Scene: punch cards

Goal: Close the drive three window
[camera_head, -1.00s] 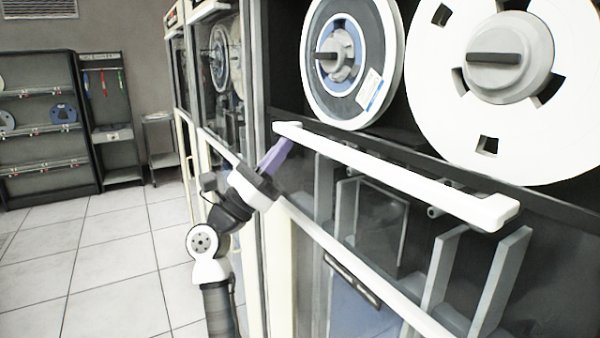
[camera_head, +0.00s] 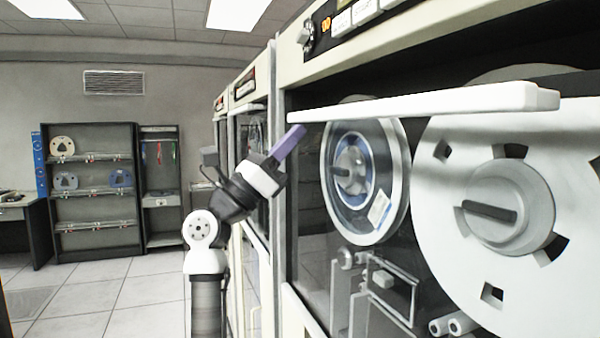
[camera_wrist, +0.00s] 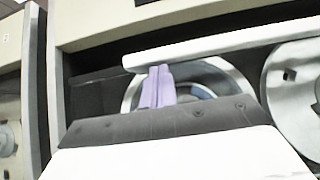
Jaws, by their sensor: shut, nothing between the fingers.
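The window of the near tape drive is a clear pane whose white top bar (camera_head: 430,103) crosses the upper part of the reels. A dark gap shows above the bar, below the cream cabinet top. My gripper (camera_head: 290,138) has purple fingers and is shut and empty. Its tips are just under the left end of the bar. In the wrist view the purple fingers (camera_wrist: 158,85) point up at the underside of the white bar (camera_wrist: 235,45), touching or nearly so. I cannot read which drive number this is.
Two tape reels, a blue-ringed one (camera_head: 366,180) and a large white one (camera_head: 510,200), sit behind the pane. More drive cabinets (camera_head: 245,120) stand to the left. A dark shelf rack (camera_head: 92,190) stands at the back. The floor (camera_head: 130,296) at left is clear.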

